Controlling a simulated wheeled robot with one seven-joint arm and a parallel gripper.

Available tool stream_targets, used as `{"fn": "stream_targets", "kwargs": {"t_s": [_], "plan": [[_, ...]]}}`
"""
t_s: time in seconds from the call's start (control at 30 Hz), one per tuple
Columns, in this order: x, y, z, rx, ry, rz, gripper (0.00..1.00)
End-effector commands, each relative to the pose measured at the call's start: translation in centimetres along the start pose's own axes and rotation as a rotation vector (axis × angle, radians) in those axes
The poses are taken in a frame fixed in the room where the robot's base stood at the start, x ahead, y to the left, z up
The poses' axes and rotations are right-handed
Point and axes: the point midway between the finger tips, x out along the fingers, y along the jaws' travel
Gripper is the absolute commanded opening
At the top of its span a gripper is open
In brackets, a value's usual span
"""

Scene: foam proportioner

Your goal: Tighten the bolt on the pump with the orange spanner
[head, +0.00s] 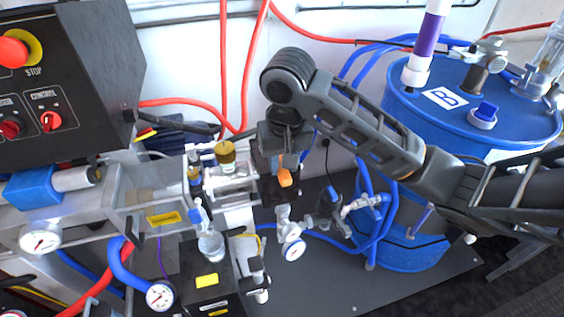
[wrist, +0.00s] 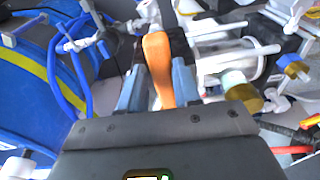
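My gripper (head: 283,160) is in the middle of the head view, pointing down beside the pump. In the wrist view my gripper (wrist: 158,72) has its two blue-grey fingers on either side of the orange spanner (wrist: 158,60), shut on its handle. In the head view only a small orange part of the spanner (head: 285,178) shows below the fingers. The pump (head: 234,180), a clear and white body with brass fittings, stands just left of my gripper; it also shows in the wrist view (wrist: 228,45). I cannot make out the bolt or the spanner's jaw.
A blue drum (head: 405,115) stands at right with blue hoses around it. A black control box (head: 65,80) is at upper left. Gauges (head: 292,250), valves and a black box (head: 208,280) lie below the pump. Red hoses run behind. Room beside the pump is tight.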

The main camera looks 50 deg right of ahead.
Motion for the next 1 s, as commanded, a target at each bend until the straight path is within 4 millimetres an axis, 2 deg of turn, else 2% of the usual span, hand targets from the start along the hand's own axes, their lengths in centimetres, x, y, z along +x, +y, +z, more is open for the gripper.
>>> {"fn": "stream_targets", "kwargs": {"t_s": [0.03,0.23,0.63,1.0], "plan": [[0.0,0.0,0.1,-0.001,-0.002,0.000,0.38],[0.1,-0.1,0.2,-0.004,-0.006,0.000,0.57],[-0.6,-0.1,0.2,-0.008,-0.005,0.001,0.57],[-4.9,-0.1,0.1,-0.008,-0.003,0.003,0.57]]}}
